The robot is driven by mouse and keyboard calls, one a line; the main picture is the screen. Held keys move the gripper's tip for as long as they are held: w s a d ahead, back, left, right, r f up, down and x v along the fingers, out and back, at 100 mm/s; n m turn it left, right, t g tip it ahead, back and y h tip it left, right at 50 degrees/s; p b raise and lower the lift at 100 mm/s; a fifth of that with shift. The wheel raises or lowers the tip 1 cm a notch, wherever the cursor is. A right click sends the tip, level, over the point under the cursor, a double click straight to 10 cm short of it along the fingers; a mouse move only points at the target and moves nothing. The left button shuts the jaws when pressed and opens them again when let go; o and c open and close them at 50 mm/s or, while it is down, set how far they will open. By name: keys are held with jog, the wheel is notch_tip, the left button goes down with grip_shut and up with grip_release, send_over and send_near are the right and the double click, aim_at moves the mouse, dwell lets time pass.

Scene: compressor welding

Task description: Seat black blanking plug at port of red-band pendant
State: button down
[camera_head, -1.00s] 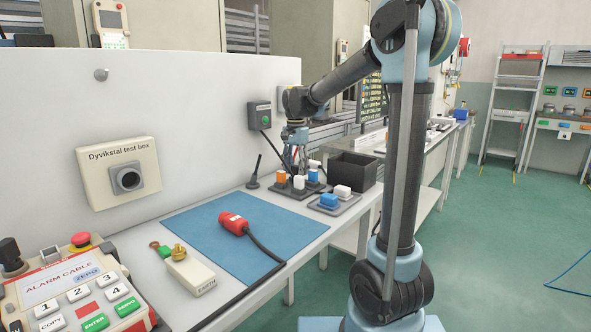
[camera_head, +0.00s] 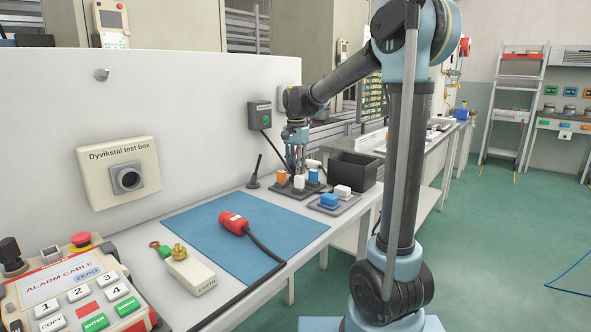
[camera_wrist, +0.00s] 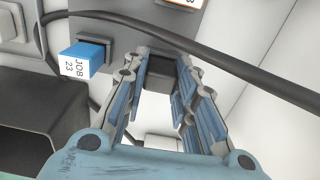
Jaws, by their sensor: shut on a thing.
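My gripper (camera_head: 297,168) reaches down over the dark tray of coloured blocks at the back of the bench. In the wrist view its fingers (camera_wrist: 160,75) are shut on a dark block, which looks like the black blanking plug (camera_wrist: 160,70); the fingers hide its sides. In the head view I cannot make the plug out.
A blue block labelled JOB 23 (camera_wrist: 84,57) stands beside the fingers. A black cable (camera_wrist: 235,62) crosses close to them. An open black bin (camera_head: 357,169) stands right of the tray. A red connector (camera_head: 233,222) lies on the blue mat (camera_head: 205,240).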

jog(key=shift+r, duration=0.35)
jog(key=shift+r, duration=1.9)
jog(key=c, duration=2)
grip_release()
grip_shut()
